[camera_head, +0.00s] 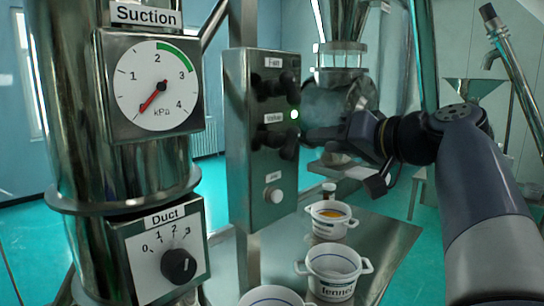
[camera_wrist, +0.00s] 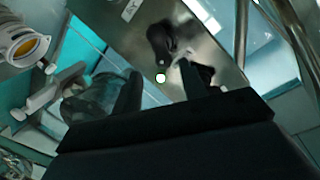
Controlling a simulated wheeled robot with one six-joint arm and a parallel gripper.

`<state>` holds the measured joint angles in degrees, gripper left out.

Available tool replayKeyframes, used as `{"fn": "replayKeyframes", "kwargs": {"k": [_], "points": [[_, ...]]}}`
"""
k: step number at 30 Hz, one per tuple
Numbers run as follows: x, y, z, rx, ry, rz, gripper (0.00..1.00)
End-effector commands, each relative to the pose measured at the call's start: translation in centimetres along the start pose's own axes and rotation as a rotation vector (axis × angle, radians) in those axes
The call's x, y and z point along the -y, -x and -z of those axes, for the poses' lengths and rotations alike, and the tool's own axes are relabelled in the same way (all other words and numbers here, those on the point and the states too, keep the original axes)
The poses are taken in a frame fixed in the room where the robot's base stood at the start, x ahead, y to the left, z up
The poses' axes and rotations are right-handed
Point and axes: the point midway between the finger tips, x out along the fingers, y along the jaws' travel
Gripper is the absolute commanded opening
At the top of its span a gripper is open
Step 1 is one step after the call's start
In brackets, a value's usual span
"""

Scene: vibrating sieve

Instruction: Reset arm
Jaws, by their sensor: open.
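My gripper (camera_head: 312,136) is at the right side of the steel control box (camera_head: 240,170), close to its middle lever (camera_head: 280,142). In the wrist view its two dark fingers (camera_wrist: 160,88) are spread apart with nothing held between them. A dark lever (camera_wrist: 160,42) on the box face lies just beyond the fingers; I cannot tell whether they touch it. A green lamp (camera_head: 294,114) is lit beside the middle label, and it shows bright in the wrist view (camera_wrist: 161,78). My arm reaches in from the right.
White tubs (camera_head: 335,272) stand on the steel table (camera_head: 385,240) below the gripper. The suction gauge (camera_head: 157,92) reads near its low end. The duct dial (camera_head: 179,265) is on the left column. A glass-walled vessel (camera_head: 340,98) stands behind the gripper.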

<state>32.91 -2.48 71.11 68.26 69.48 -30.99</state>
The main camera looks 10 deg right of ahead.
Motion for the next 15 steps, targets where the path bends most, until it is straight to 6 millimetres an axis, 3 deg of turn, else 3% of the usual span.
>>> {"fn": "replayKeyframes", "kwargs": {"k": [15], "points": [[0.2, -7.9, 0.1, 0.004, -0.001, 0.004, 0.41]]}}
